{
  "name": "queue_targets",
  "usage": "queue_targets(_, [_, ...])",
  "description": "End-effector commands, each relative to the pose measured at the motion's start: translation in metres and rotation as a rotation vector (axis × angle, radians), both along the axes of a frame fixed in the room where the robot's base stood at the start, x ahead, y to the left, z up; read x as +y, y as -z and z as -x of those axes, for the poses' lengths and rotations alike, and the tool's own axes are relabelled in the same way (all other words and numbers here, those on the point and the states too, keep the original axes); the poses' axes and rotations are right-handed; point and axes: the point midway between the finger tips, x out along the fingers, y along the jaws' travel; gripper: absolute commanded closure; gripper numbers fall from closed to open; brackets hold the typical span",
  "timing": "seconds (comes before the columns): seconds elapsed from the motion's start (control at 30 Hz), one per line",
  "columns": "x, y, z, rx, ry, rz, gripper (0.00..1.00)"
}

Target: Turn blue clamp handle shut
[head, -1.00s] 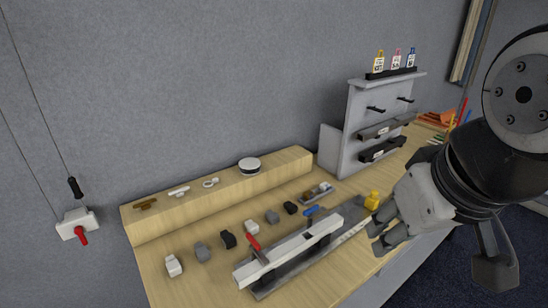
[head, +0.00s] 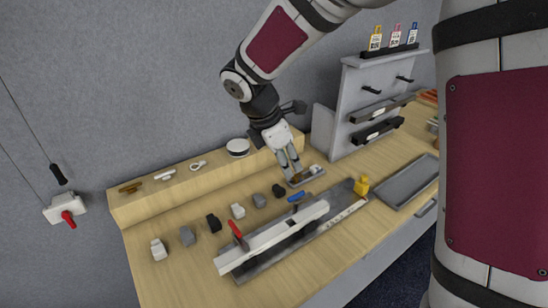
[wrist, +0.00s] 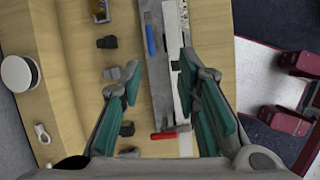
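The blue clamp handle (head: 297,197) is at the far end of a long white bar fixture (head: 272,236) on the wooden table. It also shows in the wrist view (wrist: 151,40), lying roughly along the bar. A red clamp handle (head: 236,230) is at the near end; in the wrist view (wrist: 165,135) it lies across the bar. My gripper (head: 294,168) hangs pointing down behind the blue handle in the head view. In the wrist view my gripper (wrist: 160,65) has its fingers wide apart, with the blue handle ahead between them. Nothing is held.
Several grey and black blocks (head: 187,236) stand in a row behind the fixture. A small tray (head: 316,174) is beside my gripper. A yellow piece (head: 361,186) and a grey tray (head: 392,188) lie to the right. A raised wooden ledge (head: 150,205) runs along the wall.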

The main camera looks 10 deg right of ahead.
Motion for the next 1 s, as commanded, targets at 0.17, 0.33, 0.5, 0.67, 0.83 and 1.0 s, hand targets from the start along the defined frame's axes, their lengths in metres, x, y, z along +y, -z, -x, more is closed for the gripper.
queue_targets(0.17, [0.009, 0.017, -0.011, 0.051, -0.110, 0.022, 0.70])
queue_targets(0.33, [0.009, 0.026, -0.014, 0.060, -0.132, 0.026, 0.70])
queue_targets(0.5, [0.000, 0.048, -0.015, 0.064, -0.131, 0.027, 0.70])
queue_targets(0.67, [-0.012, 0.078, -0.020, 0.063, -0.128, 0.026, 0.70])
queue_targets(0.83, [-0.023, 0.108, -0.025, 0.062, -0.128, 0.026, 0.70])
queue_targets(1.0, [-0.032, 0.131, -0.029, 0.059, -0.127, 0.025, 0.70])
